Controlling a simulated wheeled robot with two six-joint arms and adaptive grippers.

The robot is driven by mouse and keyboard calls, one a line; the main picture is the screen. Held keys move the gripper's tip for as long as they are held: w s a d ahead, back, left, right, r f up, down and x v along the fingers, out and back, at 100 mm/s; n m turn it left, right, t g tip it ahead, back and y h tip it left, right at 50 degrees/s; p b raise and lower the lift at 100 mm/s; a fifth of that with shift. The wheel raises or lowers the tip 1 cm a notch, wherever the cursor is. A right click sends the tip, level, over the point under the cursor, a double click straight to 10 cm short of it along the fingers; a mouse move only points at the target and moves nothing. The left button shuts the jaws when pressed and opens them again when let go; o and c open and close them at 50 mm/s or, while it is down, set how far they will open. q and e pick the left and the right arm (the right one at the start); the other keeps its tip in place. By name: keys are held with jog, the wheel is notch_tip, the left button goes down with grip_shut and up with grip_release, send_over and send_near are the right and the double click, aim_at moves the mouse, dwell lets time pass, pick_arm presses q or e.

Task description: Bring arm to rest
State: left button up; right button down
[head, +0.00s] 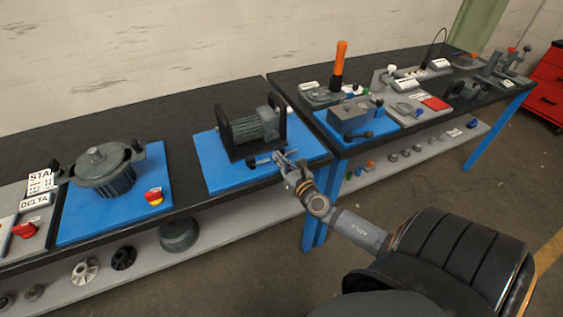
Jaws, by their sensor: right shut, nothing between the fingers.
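My right gripper (286,161) is in the head view at the front edge of the bench, with its arm coming in from the lower right. It is shut, with nothing visible between its fingers. Just beyond it is a grey motor (255,125) between black brackets on a blue board (218,179). A dark handle-like part (259,162) lies close to the fingertips; I cannot tell whether they touch. My left gripper is not in view.
A motor with a round top (107,164) stands on another blue board at the left, near a red-and-yellow button (154,196). The right bench (290,82) holds several devices. A lower shelf (222,216) runs underneath. Open floor (425,185) lies at the right.

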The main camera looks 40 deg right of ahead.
jog(key=s+f+m+g+h, duration=0.3)
jog(key=s+m+g+h, duration=0.65)
jog(key=m, duration=1.55)
jog(key=s+a+f+m+g+y, duration=0.5)
jog(key=s+a+m+y, duration=0.5)
jog(key=s+a, duration=0.35)
notch_tip(320, 180, down, 26)
jog(key=s+d+g, duration=0.1)
jog(key=s+d, duration=0.1)
jog(key=d, duration=0.1)
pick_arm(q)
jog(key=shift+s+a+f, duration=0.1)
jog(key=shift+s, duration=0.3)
pick_arm(e)
jog(key=s+d+f+g, duration=0.1)
jog(key=s+f, duration=1.5)
jog(key=s, duration=0.2)
jog(key=shift+s+f+n, duration=0.2)
jog(key=shift+f+n, duration=0.05)
jog(key=shift+n, duration=0.05)
